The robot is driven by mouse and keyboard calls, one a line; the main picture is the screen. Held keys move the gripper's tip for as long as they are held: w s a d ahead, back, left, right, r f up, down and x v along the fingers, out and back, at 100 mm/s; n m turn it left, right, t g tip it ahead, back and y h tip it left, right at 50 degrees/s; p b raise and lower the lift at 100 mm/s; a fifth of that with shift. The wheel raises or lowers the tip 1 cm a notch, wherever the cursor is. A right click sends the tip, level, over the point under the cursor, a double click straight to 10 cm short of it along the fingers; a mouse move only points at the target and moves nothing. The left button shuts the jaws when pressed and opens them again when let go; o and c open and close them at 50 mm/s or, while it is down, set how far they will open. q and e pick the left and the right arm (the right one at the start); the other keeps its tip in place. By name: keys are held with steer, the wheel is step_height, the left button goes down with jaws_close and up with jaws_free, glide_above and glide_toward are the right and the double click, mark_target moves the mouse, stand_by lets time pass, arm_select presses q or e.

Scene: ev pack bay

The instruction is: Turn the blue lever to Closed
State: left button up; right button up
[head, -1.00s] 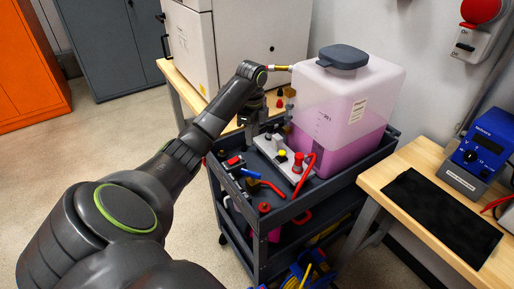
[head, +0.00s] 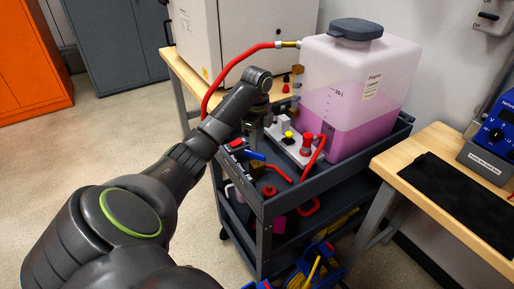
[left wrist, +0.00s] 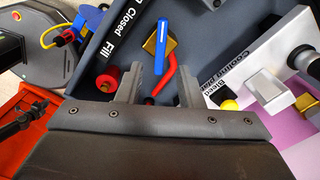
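The blue lever (head: 252,156) sits on a brass valve body in the cart's top tray. In the left wrist view the lever (left wrist: 161,46) is a straight blue bar over the brass body (left wrist: 153,42), pointing up the picture. A black label strip (left wrist: 120,35) beside it reads "Closed" and "Fill". My left gripper (head: 252,134) is over the tray near the lever. In the left wrist view its two fingers (left wrist: 159,84) are apart, with the lever just beyond their tips and a red hose between them. I cannot tell whether they touch anything. My right gripper is not in view.
A tank of pink liquid (head: 350,85) stands on the cart (head: 262,207). A white plate with fittings (head: 290,148) lies beside the lever. A red hose (head: 232,70) runs from the tank behind my arm. A workbench (head: 440,190) stands at right; the floor at left is clear.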

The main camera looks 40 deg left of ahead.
mark_target(257, 154)
arm_select(q)
steer(key=shift+f+b, duration=0.6)
steer(key=shift+f, duration=2.2)
jaws_close()
